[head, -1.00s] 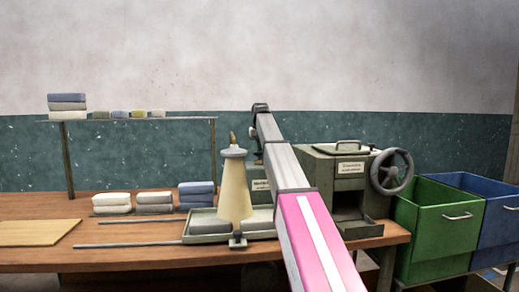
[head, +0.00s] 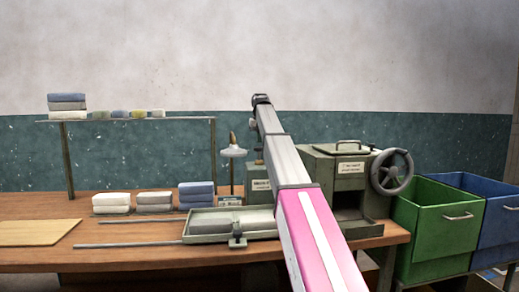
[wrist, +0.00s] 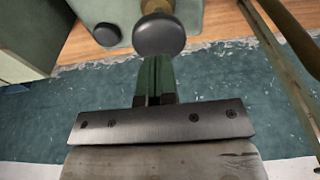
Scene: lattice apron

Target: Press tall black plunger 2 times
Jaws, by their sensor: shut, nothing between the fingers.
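In the wrist view a large round black knob on a brass-coloured stem, the tall black plunger (wrist: 158,34), stands on a grey-green box. A smaller, lower black knob (wrist: 107,35) is to its left. My gripper (wrist: 156,62) is shut and empty, its tips at the near edge of the tall plunger's knob in the picture. I cannot tell whether they touch it. In the head view the labelled green box (head: 262,188) is partly hidden behind my arm, and my gripper is not clearly visible there.
A lamp with a pale shade (head: 233,152) stands left of the box. A press with a handwheel (head: 391,171) is at right, beside green (head: 440,235) and blue (head: 490,210) bins. A tray (head: 205,239) and folded cloths (head: 155,202) lie on the wooden table (head: 130,260).

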